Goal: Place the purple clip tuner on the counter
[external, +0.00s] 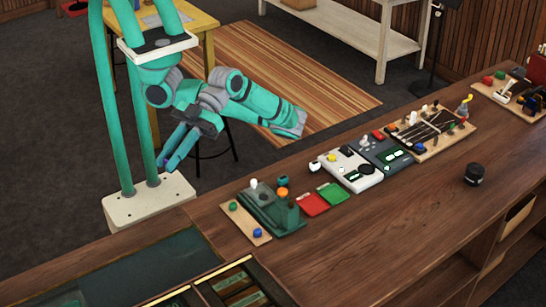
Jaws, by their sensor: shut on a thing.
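My gripper (178,150) points down and left, beyond the counter's back edge and short of the wooden top. It is shut on a small bluish-purple thing, which looks like the purple clip tuner (171,163); the fingers and the small size hide its exact shape. The counter (400,225) is a long dark brown wooden top running from lower left to upper right. Several items stand along its back side.
A black jar (474,174) stands alone. The middle front top is clear.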

